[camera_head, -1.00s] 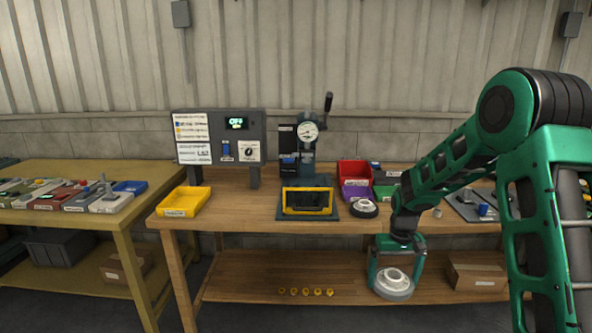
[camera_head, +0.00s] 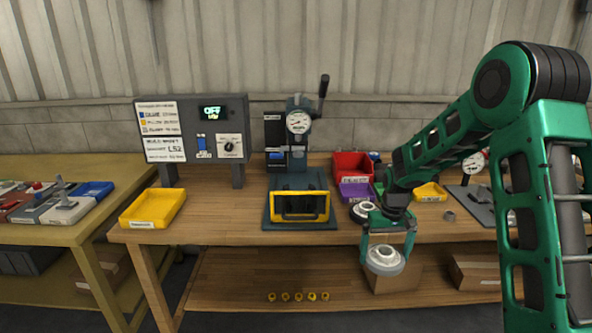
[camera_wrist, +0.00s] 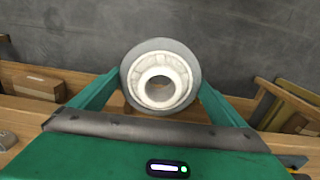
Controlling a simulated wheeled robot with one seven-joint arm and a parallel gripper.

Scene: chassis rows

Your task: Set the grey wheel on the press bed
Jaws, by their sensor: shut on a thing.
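My gripper (camera_head: 387,245) is shut on the grey wheel (camera_head: 385,262), a grey disc with a pale hub. It holds the wheel in front of the bench's front edge, above the lower shelf's level. The wheel also shows between the fingers in the wrist view (camera_wrist: 160,57), hub facing the camera. The press (camera_head: 297,140) stands on the bench to the left of the gripper, with a dial gauge and a side lever. A yellow-framed guard (camera_head: 300,207) stands at the front of the press base (camera_head: 330,222). The press bed behind it is mostly hidden.
A panel (camera_head: 195,130) reading OFF stands left of the press. A yellow tray (camera_head: 152,208) sits at the bench's left end. Red (camera_head: 352,163) and purple bins (camera_head: 355,191) and another grey wheel (camera_head: 362,212) stand right of the press. Cardboard boxes sit on the lower shelf.

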